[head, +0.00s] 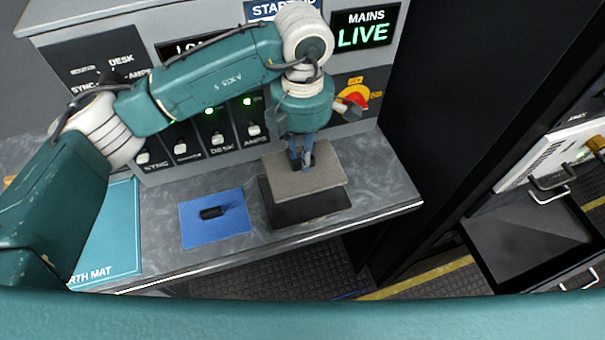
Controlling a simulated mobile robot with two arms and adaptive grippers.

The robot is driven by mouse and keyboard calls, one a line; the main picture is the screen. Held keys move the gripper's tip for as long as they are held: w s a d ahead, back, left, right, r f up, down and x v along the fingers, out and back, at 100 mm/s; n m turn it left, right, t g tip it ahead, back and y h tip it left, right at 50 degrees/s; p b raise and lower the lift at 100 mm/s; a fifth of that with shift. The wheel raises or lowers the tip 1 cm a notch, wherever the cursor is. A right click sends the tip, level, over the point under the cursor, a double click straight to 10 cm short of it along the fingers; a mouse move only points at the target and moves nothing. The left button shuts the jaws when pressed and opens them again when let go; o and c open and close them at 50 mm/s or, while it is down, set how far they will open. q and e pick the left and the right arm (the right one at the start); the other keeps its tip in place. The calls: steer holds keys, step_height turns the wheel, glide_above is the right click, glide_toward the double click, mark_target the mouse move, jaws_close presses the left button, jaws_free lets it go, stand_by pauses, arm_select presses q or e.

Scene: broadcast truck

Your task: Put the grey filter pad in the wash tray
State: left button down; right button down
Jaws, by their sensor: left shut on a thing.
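The grey filter pad (325,178) is a flat, light grey slab at the right part of the worktop. My left gripper (302,163) comes down on it from above and is shut on it near the middle of its top. Directly under the pad is a black, box-like thing (312,207), which may be the wash tray. The pad covers most of its top, so its inside is hidden. I cannot tell whether the pad rests on it or hangs just above it. My right gripper is not in view.
A blue cloth (232,231) with a small black object (212,212) lies left of the pad. A teal mat (115,250) lies further left. A panel with switches (218,139) and a red rotary knob (356,97) stands behind. A black open drawer (500,225) is at right.

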mark_target(302, 179)
arm_select(q)
step_height(302, 179, down, 5)
steer(key=shift+f+p, duration=0.15)
steer(key=shift+p, duration=0.4)
step_height(302, 179, down, 4)
steer(key=shift+r+p, duration=0.1)
steer(key=shift+p, duration=0.55)
steer(key=shift+f, duration=0.25)
steer(key=shift+f+b, duration=0.25)
steer(key=shift+b, duration=0.1)
steer(key=c, duration=1.6)
jaws_free()
steer(key=shift+r, duration=0.1)
steer(key=shift+r, duration=0.15)
